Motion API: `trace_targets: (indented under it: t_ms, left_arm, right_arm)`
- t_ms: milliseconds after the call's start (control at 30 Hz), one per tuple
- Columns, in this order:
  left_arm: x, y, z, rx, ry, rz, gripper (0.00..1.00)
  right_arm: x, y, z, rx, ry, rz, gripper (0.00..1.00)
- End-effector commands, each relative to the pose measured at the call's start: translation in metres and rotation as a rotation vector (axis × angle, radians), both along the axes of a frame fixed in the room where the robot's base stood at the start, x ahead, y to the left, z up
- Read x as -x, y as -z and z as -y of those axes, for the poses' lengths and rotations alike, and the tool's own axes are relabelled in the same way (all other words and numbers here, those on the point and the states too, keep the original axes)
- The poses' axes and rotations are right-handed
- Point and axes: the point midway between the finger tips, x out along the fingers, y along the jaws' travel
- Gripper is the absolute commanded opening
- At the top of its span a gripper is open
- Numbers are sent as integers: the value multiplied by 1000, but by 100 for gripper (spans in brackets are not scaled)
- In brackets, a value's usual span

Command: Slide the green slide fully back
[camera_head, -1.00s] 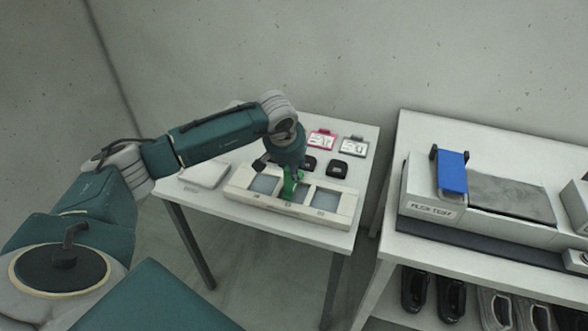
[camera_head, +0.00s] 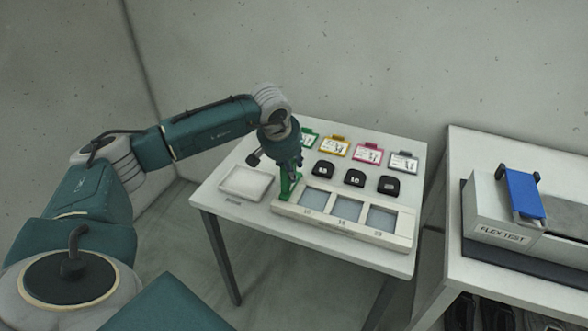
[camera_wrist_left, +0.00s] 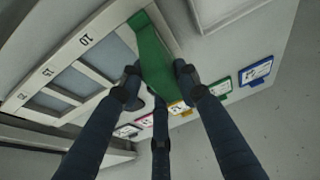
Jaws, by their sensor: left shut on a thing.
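The green slide (camera_head: 287,188) stands at the left end of the cream three-window frame (camera_head: 345,231), beside its leftmost window, and all three windows show uncovered. In the left wrist view the green slide (camera_wrist_left: 150,52) reaches up between my fingers, next to the window marked 10. My left gripper (camera_head: 291,172) is above the slide and shut on its upper part. The gripper also shows in the left wrist view (camera_wrist_left: 157,80), with fingers on both sides of the slide. The slide's foot is partly hidden. My right gripper is out of view.
A white pad (camera_head: 246,183) lies left of the frame on the white table (camera_head: 235,211). Several black blocks, such as one (camera_head: 355,177), and coloured tags, such as a pink one (camera_head: 368,153), lie behind it. A flex tester (camera_head: 497,213) stands on the right-hand table.

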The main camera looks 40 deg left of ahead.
Motion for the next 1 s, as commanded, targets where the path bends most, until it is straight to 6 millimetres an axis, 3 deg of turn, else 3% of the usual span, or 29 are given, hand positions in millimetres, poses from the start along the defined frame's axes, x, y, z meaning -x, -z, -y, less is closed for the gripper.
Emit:
trace_targets:
  t_ms: [167,200,300,500,667,1000]
  left_arm:
    - [0,-2,-3,-5,-2,2,0]
    - [0,-2,-3,-6,-2,2,34]
    - [0,-2,-4,-6,-2,2,52]
    - [0,-1,-3,-5,-2,0,52]
    - [1,-5,-2,-4,-2,1,52]
    - [24,-64,3,-4,-2,6,52]
  right_arm:
    - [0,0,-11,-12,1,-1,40]
    - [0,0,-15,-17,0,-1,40]
    - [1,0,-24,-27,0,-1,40]
    - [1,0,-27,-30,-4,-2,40]
    - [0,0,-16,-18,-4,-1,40]
    - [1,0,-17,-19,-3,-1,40]
